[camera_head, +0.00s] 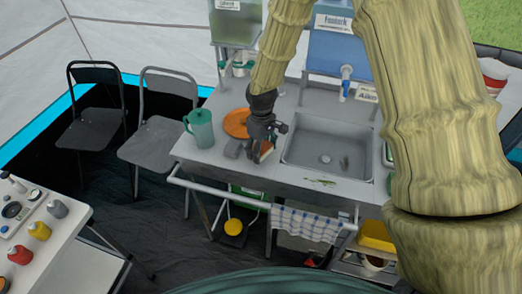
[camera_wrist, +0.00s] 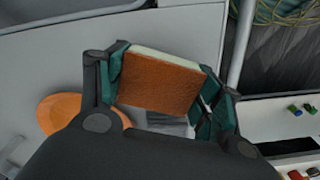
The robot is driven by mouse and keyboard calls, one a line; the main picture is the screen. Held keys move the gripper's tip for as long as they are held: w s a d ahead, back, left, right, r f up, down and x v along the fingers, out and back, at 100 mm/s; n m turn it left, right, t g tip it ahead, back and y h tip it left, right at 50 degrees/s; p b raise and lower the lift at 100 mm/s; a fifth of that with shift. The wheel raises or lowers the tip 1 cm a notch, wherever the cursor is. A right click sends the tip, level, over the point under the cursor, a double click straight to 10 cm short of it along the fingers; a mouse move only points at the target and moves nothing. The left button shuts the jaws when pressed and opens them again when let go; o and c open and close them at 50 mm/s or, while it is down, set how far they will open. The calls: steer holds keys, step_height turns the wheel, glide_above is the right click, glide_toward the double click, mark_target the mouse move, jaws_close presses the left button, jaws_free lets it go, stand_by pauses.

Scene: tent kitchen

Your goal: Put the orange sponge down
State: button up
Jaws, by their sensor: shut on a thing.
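The orange sponge (camera_wrist: 160,82) is a brown-orange block with a pale edge, held between the two fingers of my gripper (camera_wrist: 160,95) in the wrist view. My gripper (camera_head: 262,145) is shut on it. In the head view the gripper is over the grey counter (camera_head: 300,180), left of the sink, and only a small part of the sponge (camera_head: 266,148) shows below the fingers. I cannot tell whether the sponge touches the counter.
An orange plate (camera_head: 236,123) lies just behind the gripper and a green pitcher (camera_head: 200,128) stands to its left. A small grey block (camera_head: 233,149) is close beside the gripper. The sink (camera_head: 328,150) is to the right. The counter's front strip looks mostly clear.

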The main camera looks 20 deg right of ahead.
steer(key=shift+f, duration=0.9)
steer(key=shift+f, duration=0.15)
steer(key=o, duration=1.2)
steer(key=shift+o, duration=0.2)
steer(key=shift+r+b, duration=1.3)
steer(key=shift+r, duration=4.9)
